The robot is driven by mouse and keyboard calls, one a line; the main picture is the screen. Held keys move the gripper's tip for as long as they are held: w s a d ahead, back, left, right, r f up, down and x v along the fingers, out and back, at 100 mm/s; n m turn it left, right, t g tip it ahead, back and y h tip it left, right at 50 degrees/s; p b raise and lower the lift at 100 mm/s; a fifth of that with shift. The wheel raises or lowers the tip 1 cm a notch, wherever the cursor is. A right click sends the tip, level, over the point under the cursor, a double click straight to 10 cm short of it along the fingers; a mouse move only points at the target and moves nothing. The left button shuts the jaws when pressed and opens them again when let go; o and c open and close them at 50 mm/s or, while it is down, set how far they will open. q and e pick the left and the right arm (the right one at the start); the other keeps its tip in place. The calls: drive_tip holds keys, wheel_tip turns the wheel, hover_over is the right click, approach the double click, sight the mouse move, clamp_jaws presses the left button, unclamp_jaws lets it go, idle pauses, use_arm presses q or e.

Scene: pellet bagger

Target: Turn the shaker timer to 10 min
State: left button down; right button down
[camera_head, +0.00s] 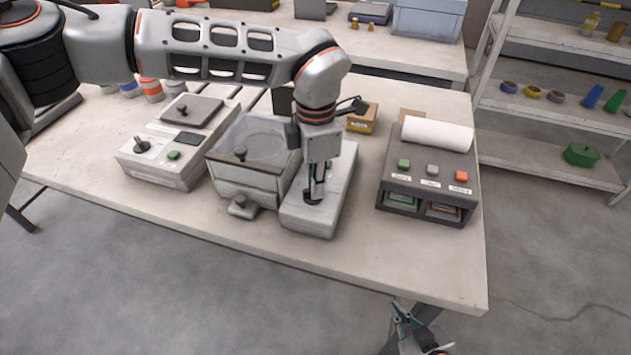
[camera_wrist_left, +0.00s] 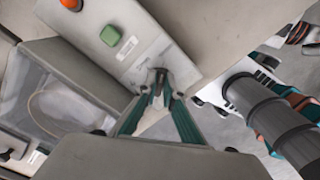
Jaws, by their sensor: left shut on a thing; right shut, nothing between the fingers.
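The shaker's pale control box (camera_head: 306,222) stands on the bench with a dark timer knob (camera_head: 311,200) on its top near the front. My left gripper (camera_head: 316,187) points down and is shut on the knob. In the left wrist view the fingers (camera_wrist_left: 158,88) meet at the knob, which they mostly hide; the dial marks and pointer cannot be read. A green button (camera_wrist_left: 111,35) and an orange button (camera_wrist_left: 70,4) show on the box's panel there. My right gripper (camera_head: 403,318) is shut and empty, low beyond the bench's front edge.
A clear-lidded bin (camera_head: 245,185) stands close left of the control box. A dark three-button unit (camera_head: 425,180) stands to the right. The bench front is clear.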

use_arm(q)
drive_tip(key=shift+w+r+m, duration=0.1)
drive_tip(key=shift+r+m, duration=0.05)
drive_tip(key=shift+m, duration=0.25)
drive_tip(key=c, duration=2.3)
unclamp_jaws()
drive_tip(key=shift+o, duration=0.7)
wheel_tip(320, 180, up, 12)
